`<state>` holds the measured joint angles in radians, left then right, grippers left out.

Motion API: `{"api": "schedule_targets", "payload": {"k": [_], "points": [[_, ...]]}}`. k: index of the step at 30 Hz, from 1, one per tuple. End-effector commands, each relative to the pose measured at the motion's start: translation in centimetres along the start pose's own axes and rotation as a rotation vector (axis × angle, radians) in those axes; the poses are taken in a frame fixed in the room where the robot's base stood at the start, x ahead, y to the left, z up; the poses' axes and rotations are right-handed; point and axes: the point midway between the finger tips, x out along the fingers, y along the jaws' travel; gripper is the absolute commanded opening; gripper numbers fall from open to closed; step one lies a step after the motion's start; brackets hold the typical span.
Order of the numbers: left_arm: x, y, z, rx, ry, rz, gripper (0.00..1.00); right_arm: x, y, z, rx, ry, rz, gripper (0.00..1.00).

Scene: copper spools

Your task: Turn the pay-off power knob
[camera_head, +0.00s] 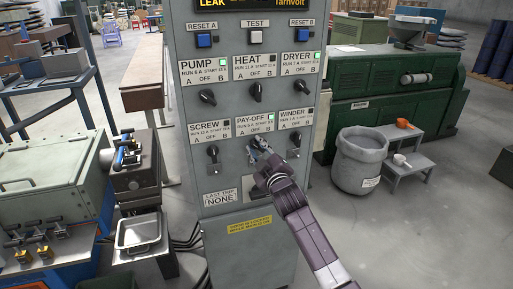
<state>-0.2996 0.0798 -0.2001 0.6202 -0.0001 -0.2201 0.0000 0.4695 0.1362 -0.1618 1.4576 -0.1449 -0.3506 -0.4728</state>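The grey control cabinet (250,190) stands in the middle with labelled rotary knobs. The PAY-OFF label (251,121) is in the lower row, middle column, and a small green lamp (270,116) is lit beside it. My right gripper (257,146) reaches in from the lower right and is at the PAY-OFF knob's place, below the label. It covers the knob, so the knob's angle is hidden. Whether the fingers are closed on it is too small to tell. My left gripper is not in view.
The SCREW knob (213,153) and WINDER knob (295,139) flank my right gripper closely. The PUMP knob (208,97), HEAT knob (255,93) and DRYER knob (301,88) are above. A grey bin (360,162) stands right of the cabinet; open floor lies at lower right.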

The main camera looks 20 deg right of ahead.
Motion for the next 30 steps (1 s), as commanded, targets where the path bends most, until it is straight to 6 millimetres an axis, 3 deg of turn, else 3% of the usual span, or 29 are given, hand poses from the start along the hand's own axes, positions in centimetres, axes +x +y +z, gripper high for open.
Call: {"api": "schedule_targets", "payload": {"k": [9,14,30], "points": [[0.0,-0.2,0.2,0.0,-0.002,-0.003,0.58,-0.1,0.0,0.0,0.002,0.0,0.0,0.28],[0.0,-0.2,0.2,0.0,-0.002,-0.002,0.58,-1.1,0.0,0.0,0.002,0.001,0.0,0.28],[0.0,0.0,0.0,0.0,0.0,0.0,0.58,-10.4,-0.1,0.1,0.001,-0.001,-0.001,0.28]]}}
